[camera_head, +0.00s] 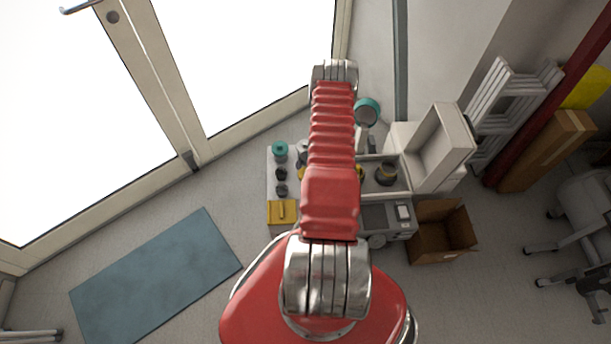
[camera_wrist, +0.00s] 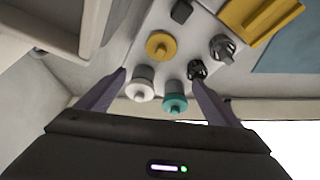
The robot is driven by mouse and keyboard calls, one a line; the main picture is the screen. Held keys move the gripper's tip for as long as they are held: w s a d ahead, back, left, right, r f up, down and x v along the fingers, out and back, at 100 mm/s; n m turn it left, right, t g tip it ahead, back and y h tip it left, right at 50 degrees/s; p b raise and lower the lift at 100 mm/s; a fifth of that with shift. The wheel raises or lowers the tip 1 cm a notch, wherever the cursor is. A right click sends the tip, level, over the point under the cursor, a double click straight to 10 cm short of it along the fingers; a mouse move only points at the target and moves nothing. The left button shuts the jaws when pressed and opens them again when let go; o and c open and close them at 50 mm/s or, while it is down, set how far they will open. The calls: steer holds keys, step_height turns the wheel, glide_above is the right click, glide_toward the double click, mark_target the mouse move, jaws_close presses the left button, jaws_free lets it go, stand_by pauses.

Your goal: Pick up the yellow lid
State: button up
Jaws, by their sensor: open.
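The yellow lid (camera_wrist: 160,44) is a round disc with a raised knob, on a pale surface in the wrist view. In the head view only a sliver of yellow (camera_head: 301,174) shows beside my arm, which hides the rest. My gripper (camera_wrist: 160,78) is open and empty, its two fingers spread in the wrist view. The lid appears beyond the fingertips, between their lines and apart from both. A white-capped jar (camera_wrist: 140,88) and a teal-capped jar (camera_wrist: 174,100) appear between the fingers. In the head view my gripper is hidden behind my arm.
Black knobbed pieces (camera_wrist: 222,47) and a yellow box (camera_wrist: 262,18) sit near the lid. In the head view, a grey unit (camera_head: 381,216), an open cardboard box (camera_head: 440,232) and a pale open case (camera_head: 440,150) stand to the right. A blue mat (camera_head: 155,275) lies on open floor at left.

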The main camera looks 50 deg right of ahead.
steer(key=shift+f, duration=0.1)
steer(key=shift+w+f, duration=0.1)
steer(key=shift+f, duration=4.3)
steer(key=shift+x, duration=0.75)
steer(key=shift+f, duration=0.1)
steer(key=shift+x, duration=2.45)
steer(key=shift+d, duration=0.1)
steer(key=c, duration=1.1)
